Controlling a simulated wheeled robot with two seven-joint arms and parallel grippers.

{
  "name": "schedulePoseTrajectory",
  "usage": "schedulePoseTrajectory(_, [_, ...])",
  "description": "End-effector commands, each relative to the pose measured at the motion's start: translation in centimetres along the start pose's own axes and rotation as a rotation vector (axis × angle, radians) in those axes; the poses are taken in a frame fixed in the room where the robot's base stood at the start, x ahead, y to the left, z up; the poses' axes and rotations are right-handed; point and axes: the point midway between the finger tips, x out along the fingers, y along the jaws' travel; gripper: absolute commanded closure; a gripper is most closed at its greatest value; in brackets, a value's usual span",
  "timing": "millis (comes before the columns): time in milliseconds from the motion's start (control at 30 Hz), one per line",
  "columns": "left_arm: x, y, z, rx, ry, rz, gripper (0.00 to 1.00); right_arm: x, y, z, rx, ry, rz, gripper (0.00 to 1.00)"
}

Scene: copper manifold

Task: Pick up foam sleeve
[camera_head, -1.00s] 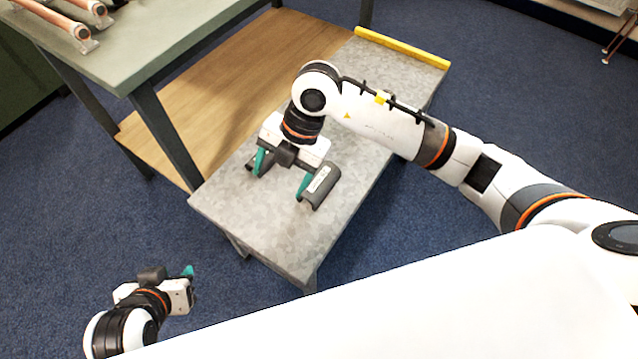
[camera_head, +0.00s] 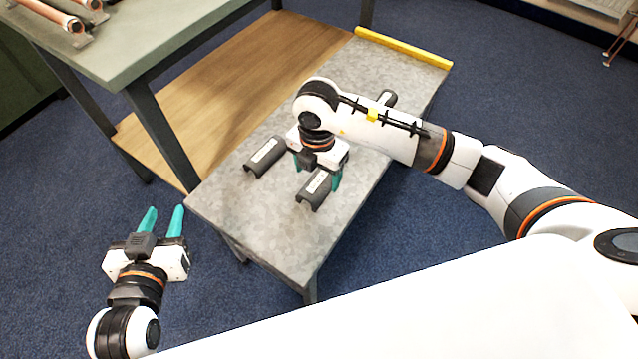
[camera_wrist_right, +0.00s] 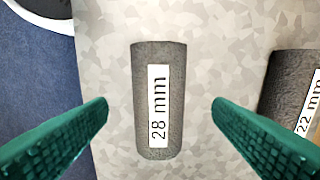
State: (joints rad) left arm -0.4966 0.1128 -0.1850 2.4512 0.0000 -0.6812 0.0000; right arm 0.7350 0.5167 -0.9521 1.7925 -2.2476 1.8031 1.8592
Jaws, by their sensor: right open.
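A dark grey foam sleeve (camera_head: 314,188) with a white label lies on the grey bench top. In the right wrist view this sleeve (camera_wrist_right: 146,95) reads "28 mm" and lies between my fingers, apart from both. My right gripper (camera_head: 318,177) is open and empty above it, its teal fingers on either side. A second sleeve (camera_head: 264,156) lies to the left; it shows at the wrist view's right edge, labelled "22 mm" (camera_wrist_right: 290,100). A third dark sleeve (camera_head: 387,98) lies farther back, partly hidden by my right arm. My left gripper (camera_head: 164,210) is open and empty over the floor.
The grey bench (camera_head: 236,207) has a yellow strip (camera_head: 403,47) along its far end. A taller green-grey table (camera_head: 150,40) with copper pipes (camera_head: 62,15) stands at the upper left, over a wooden shelf (camera_head: 230,75). Blue carpet surrounds them.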

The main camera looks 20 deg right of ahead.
Motion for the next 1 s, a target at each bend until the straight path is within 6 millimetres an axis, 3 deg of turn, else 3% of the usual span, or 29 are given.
schedulePoseTrajectory(367, [-0.1, -0.9, 5.8, -0.005, -0.381, -0.023, 0.64, 4.2, 0.1, -0.4, 0.000, -0.001, 0.000, 0.25])
schedulePoseTrajectory(700, [-0.4, -1.0, 6.6, -0.006, -0.430, -0.025, 0.64, 4.5, 0.1, -0.4, 0.000, 0.000, -0.001, 0.25])
schedulePoseTrajectory(1000, [-0.4, -1.0, 6.6, -0.006, -0.428, -0.025, 0.64, 4.5, 0.1, -0.4, 0.000, 0.000, -0.001, 0.73])
